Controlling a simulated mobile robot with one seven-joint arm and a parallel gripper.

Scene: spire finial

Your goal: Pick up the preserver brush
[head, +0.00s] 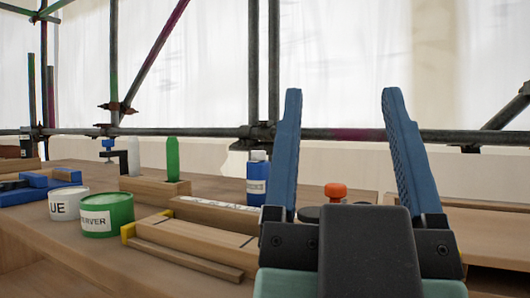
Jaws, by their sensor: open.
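My gripper (342,98) is in the right half of the head view, its two blue fingers pointing up and wide apart, with nothing between them. A green upright handle (172,158) stands in a wooden block (150,190) on the bench, left of my gripper and apart from it. Its colour matches the green tin (106,215) whose label reads "...ERVER", so it looks like the preserver brush. Its lower end is hidden in the block and no bristles show. A white upright piece (133,156) stands left of it.
A white tin (68,204) marked "UE" touches or nearly touches the green tin. A blue bottle (257,178) stands between the handle and my gripper. Wooden lengths (190,245) lie in front. Blue clamps (40,186) lie at left. An orange knob (335,191) shows between my fingers. Scaffold poles (273,65) stand behind.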

